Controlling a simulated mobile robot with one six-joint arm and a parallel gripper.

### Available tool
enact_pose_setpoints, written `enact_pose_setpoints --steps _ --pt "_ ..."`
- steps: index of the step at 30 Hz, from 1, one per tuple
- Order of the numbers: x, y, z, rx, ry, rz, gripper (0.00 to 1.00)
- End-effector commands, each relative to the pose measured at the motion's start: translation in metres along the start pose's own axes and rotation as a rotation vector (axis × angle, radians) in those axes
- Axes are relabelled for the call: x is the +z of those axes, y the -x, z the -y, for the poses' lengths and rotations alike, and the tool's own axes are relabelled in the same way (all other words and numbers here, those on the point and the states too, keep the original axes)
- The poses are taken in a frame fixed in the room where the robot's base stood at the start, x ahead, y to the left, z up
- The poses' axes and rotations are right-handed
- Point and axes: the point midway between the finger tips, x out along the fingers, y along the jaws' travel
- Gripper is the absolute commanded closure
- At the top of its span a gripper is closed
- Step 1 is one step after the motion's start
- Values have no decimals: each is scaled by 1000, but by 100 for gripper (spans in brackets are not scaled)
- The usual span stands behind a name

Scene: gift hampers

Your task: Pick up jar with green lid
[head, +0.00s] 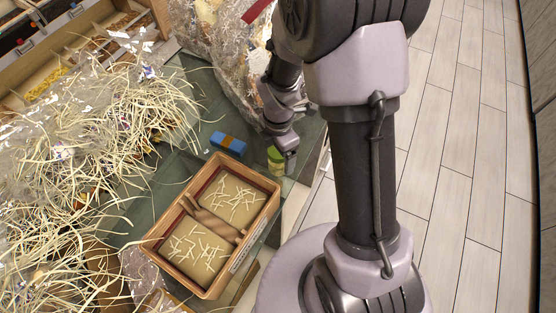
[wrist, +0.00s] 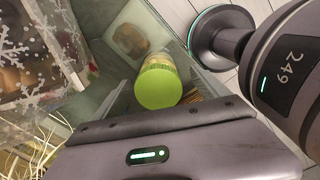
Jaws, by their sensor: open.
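The jar with the green lid (head: 275,157) stands on the glass table top (head: 190,133) near its right edge, beside the blue box. In the wrist view its round green lid (wrist: 158,87) shows from above, just beyond the dark edge of my gripper body. My gripper (head: 287,147) is open and points down at the jar, very close to it.
A blue box with a brown band (head: 228,144) lies left of the jar. A two-part wooden tray (head: 197,284) with paper shreds stands in front. Snowflake-patterned wrap (wrist: 45,45) is close by. Shredded paper (head: 95,120) covers the left.

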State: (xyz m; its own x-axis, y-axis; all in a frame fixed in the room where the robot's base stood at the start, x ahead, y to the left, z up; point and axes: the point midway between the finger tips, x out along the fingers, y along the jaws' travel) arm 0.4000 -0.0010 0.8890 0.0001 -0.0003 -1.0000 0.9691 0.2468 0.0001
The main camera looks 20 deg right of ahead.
Motion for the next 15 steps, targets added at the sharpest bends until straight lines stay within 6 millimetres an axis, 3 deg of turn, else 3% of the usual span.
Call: enact_pose_setpoints --steps 8,14,15 --pt "0 -51 -2 -2 -1 -1 16" --pt "0 -49 -2 0 -2 0 16" --pt "0 -49 -2 0 -2 0 22"
